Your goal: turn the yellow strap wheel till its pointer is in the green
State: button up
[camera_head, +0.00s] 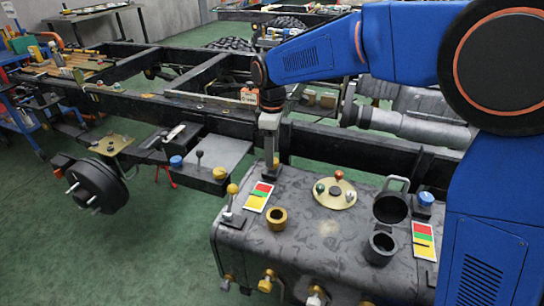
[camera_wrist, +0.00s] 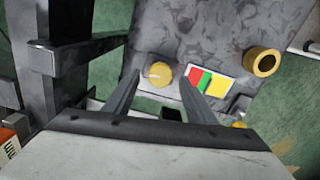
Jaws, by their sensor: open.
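The yellow strap wheel (camera_wrist: 161,75) is a small round knob on the dark mottled tank top (camera_wrist: 215,35). In the wrist view it lies between the tips of my open gripper (camera_wrist: 159,80), with clear space on both sides. A pale pointer mark on it seems to point left, away from the card. A red, green and yellow card (camera_wrist: 208,82) lies just right of the wheel, red side nearest. In the head view my gripper (camera_head: 270,173) hangs over the tank's back edge and hides most of the wheel. I cannot tell its height above the wheel.
A gold ring (camera_head: 277,219) and a yellow-balled lever (camera_head: 231,197) stand near the card. A plate with several colored knobs (camera_head: 336,193), black cups (camera_head: 391,205) and a second card (camera_head: 423,240) are further right. A dark frame rail (camera_head: 370,150) runs behind the tank.

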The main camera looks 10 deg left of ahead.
jog(key=shift+f, duration=1.1)
jog(key=c, duration=1.1)
jog(key=shift+o, duration=0.3)
jog(key=shift+m, duration=3.3)
jog(key=o, duration=1)
